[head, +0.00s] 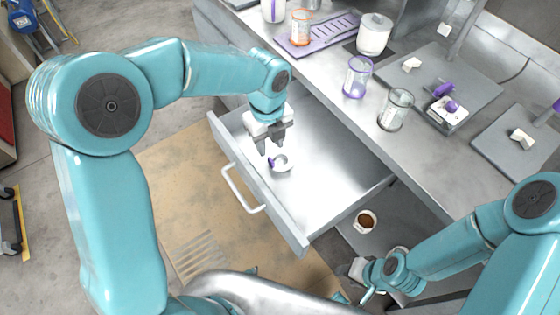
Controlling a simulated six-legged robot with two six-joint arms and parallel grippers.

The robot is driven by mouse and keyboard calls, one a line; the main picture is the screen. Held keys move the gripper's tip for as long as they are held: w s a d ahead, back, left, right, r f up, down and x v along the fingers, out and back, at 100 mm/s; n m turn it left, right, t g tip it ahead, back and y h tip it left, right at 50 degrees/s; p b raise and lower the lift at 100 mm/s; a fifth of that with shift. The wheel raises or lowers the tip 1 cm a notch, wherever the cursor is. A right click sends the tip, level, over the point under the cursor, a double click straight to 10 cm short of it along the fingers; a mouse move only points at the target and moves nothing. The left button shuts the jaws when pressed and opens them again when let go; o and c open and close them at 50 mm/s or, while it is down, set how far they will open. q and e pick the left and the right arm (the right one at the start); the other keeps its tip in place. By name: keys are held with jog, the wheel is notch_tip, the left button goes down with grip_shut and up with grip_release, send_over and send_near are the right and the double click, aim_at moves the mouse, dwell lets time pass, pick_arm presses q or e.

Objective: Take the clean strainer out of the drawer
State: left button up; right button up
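The drawer (335,180) is pulled open below the counter, and its metal floor is mostly bare. A small round white piece with a purple part, which looks like the strainer (282,163), is in the drawer near its front left. My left gripper (272,147) points down into the drawer just behind and above the strainer. Its fingers look apart, with no clear grip on the strainer; whether they touch it I cannot tell. My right gripper (362,276) is low at the bottom, outside the drawer, and its fingers are too small to read.
A cup with brown contents (366,221) is below the drawer's right side. The counter holds a purple-rimmed glass (357,77), a clear glass (396,109), a white canister (374,35), a purple rack (318,36) and grey plates (445,75). The drawer handle (240,190) sticks out in front.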

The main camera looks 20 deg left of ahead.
aim_at(271, 159)
pick_arm(q)
jog(key=shift+w+f, duration=0.15)
jog(key=shift+f, duration=0.5)
notch_tip(271, 159, down, 5)
jog(key=shift+f, duration=0.2)
jog(key=shift+s+d+r, duration=0.1)
jog(key=shift+s, duration=0.15)
jog(key=shift+w, duration=0.1)
grip_shut()
